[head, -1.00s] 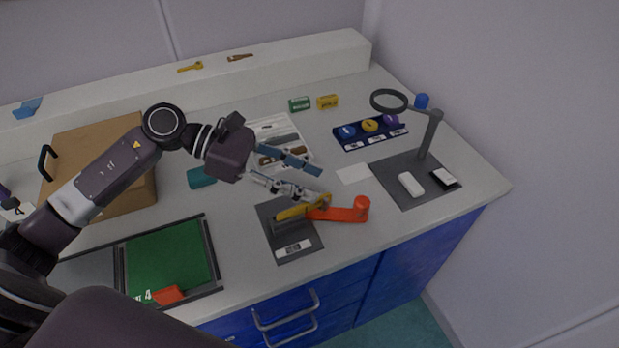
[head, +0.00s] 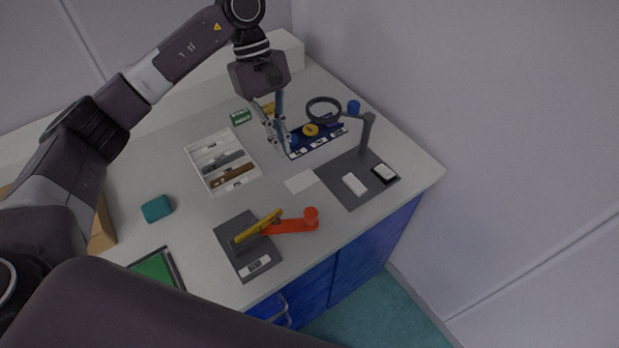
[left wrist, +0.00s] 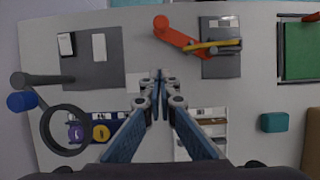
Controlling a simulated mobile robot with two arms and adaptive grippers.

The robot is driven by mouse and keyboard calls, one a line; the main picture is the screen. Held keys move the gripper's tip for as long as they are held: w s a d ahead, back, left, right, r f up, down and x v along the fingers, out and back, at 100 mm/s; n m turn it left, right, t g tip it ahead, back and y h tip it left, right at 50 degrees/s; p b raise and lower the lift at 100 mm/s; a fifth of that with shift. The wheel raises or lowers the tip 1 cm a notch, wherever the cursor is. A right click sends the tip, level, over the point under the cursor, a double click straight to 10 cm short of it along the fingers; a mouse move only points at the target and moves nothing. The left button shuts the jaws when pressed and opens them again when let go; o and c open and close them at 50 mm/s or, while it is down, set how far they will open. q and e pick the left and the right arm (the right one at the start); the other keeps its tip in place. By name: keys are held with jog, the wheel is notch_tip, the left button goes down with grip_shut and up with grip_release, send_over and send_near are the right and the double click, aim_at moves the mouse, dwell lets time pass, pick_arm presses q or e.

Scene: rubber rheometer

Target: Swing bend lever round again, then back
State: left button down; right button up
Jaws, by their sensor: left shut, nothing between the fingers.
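The bend lever is an orange-red arm (head: 290,226) with a round knob (head: 311,214), pointing right from a dark base plate (head: 232,238). A yellow strip (head: 258,226) stands across the plate at the lever's inner end. The lever also shows in the left wrist view (left wrist: 180,37), with its knob at upper left. My left gripper (head: 279,143) is shut and empty. It hangs above the desk by the blue tray, behind and apart from the lever. In the left wrist view its fingertips (left wrist: 159,75) meet. My right gripper is not in view.
A blue tray (head: 327,145) with coloured discs lies beside my left gripper. A magnifier ring (head: 324,99) on a post stands on a dark mat (head: 342,197). A white tray (head: 205,150) holds tools. A teal block (head: 157,208) lies at left.

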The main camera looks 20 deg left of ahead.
pick_arm(q)
jog(key=p, duration=0.4)
send_near(291, 220)
jog(key=w+f, duration=0.1)
jog(key=w+d+f, duration=0.1)
jog(key=w, duration=0.1)
jog(key=shift+w+d+f, duration=0.1)
jog(key=shift+d+f, duration=0.1)
jog(key=shift+f, duration=0.15)
jog(key=shift+s+d+p, duration=0.7)
jog(key=shift+d+p, duration=0.05)
jog(key=shift+d, duration=0.15)
jog(key=shift+s+d+p, duration=0.3)
jog(key=shift+s+d, duration=0.1)
jog(key=shift+d, duration=0.1)
jog(key=shift+s+d+f, duration=0.1)
